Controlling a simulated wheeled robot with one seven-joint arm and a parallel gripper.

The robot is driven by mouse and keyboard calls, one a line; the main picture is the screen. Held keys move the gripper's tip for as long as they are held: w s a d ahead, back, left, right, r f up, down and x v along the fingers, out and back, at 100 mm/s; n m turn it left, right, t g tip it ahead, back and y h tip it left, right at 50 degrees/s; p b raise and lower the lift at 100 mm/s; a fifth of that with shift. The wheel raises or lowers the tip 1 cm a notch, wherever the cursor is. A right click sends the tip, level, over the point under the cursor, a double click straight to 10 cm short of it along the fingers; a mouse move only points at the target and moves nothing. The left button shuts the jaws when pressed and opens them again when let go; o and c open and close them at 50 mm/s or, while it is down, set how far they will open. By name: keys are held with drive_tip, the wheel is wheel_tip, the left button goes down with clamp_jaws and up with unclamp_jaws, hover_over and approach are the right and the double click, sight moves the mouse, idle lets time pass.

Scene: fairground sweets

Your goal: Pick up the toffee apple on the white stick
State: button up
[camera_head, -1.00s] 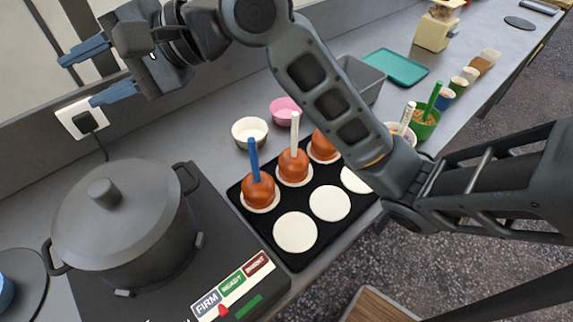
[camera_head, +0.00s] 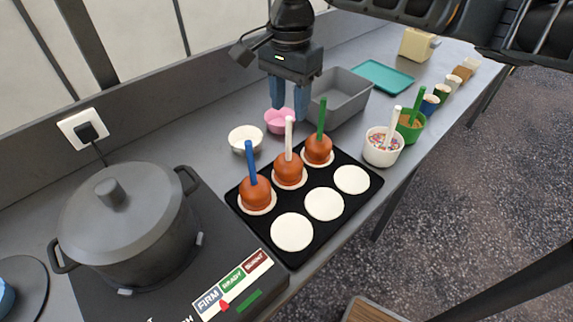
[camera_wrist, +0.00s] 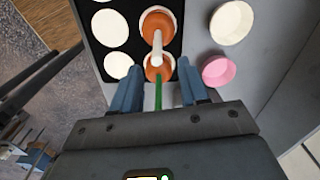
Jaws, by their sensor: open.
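The toffee apple on the white stick (camera_head: 289,170) is a glossy orange-brown ball standing upright on a pale round in the middle of the black tray's back row. In the wrist view its apple (camera_wrist: 157,23) is at the top centre, with the white stick pointing toward me. My gripper (camera_head: 289,103) is open and empty, pointing down above and behind the apples, apart from the white stick. Toffee apples on a blue stick (camera_head: 256,194) and a green stick (camera_head: 318,149) stand on either side. In the wrist view the green stick (camera_wrist: 158,96) appears between my fingers (camera_wrist: 160,88).
The black tray (camera_head: 322,231) has three empty pale rounds in front. White (camera_head: 247,138) and pink (camera_head: 279,120) bowls and a grey bin (camera_head: 345,97) stand behind. A lidded pot (camera_head: 125,225) is left. Cups with sticks (camera_head: 382,150) stand right.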

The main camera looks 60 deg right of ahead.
hover_over(289, 160)
drive_tip(key=f, duration=0.4)
drive_tip(key=f+p, duration=0.1)
drive_tip(key=f, duration=0.2)
drive_tip(key=shift+w+d+f, duration=0.1)
drive_tip(key=shift+w+d, duration=0.1)
drive_tip(key=shift+d, duration=0.1)
clamp_jaws()
